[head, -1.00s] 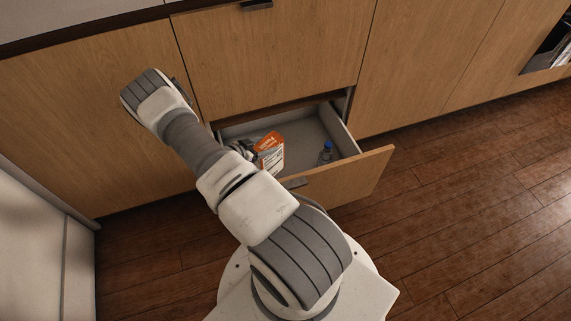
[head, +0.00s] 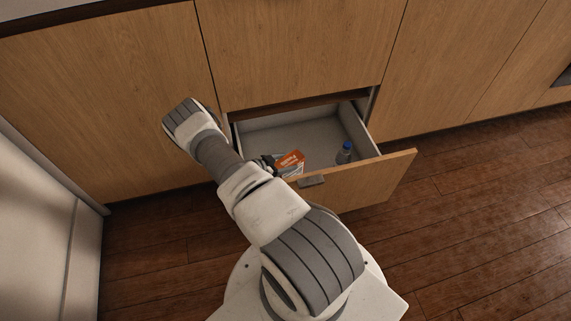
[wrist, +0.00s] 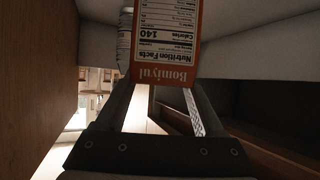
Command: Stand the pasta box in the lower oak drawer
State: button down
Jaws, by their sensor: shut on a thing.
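The pasta box (head: 290,161) is orange and white. It shows at the front of the open lower oak drawer (head: 352,123), close behind the front panel, and its lower part is hidden. In the wrist view the box (wrist: 167,38) is between the two fingers, with its nutrition label facing the camera. My gripper (head: 270,162) is shut on the box, mostly hidden behind my arm in the head view; its fingers show in the wrist view (wrist: 166,97). I cannot tell whether the box touches the drawer floor.
A clear bottle with a blue cap (head: 345,152) stands in the drawer, right of the box. The back of the drawer looks empty. The drawer front with its dark handle (head: 312,181) sticks out before the closed upper drawer (head: 300,45).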

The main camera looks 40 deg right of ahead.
jog(key=shift+w+r, duration=0.1)
grip_release()
jog(key=shift+f, duration=0.2)
jog(key=shift+r, duration=0.1)
